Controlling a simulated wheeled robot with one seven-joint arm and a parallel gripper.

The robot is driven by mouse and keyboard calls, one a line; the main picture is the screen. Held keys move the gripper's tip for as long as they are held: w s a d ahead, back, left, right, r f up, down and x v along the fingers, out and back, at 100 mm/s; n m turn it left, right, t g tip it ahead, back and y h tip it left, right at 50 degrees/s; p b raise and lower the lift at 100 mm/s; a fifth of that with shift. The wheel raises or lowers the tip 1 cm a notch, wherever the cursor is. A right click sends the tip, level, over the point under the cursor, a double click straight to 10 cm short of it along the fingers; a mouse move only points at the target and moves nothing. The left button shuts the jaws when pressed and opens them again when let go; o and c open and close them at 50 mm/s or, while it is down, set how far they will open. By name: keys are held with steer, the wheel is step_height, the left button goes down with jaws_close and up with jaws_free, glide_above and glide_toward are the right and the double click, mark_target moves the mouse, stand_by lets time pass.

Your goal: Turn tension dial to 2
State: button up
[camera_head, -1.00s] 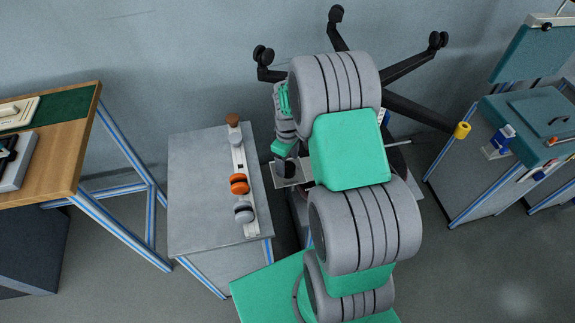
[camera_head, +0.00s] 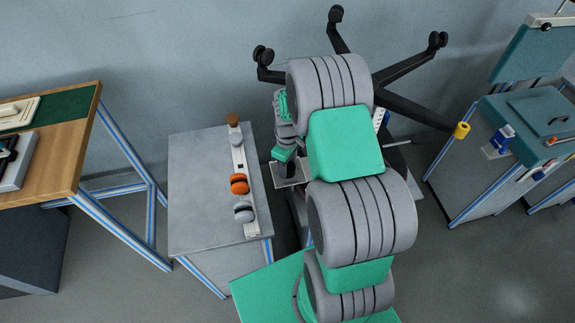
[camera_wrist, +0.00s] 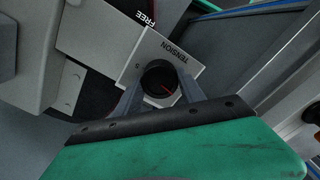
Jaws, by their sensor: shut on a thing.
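My gripper (camera_wrist: 163,97) is shut on the dial, one grey finger on each side. In the head view my gripper (camera_head: 286,163) is over the light panel (camera_head: 288,181), left of my arm, and the dial is hard to make out.
A grey side table (camera_head: 200,185) left of my arm bears a pale strip with orange and grey knobs. Black chair legs with casters (camera_head: 395,70) spread behind. A wooden bench (camera_head: 50,150) stands at far left, a grey workstation (camera_head: 490,160) at right. Floor between is clear.

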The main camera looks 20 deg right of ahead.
steer(key=c, duration=0.3)
steer(key=shift+c, duration=0.2)
steer(key=shift+m, duration=0.4)
steer(key=m+b, duration=0.1)
steer(key=m, duration=0.2)
steer(key=shift+m+b, duration=0.65)
steer(key=shift+m, duration=1.35)
steer(key=o, duration=1.4)
steer(key=shift+c, duration=0.2)
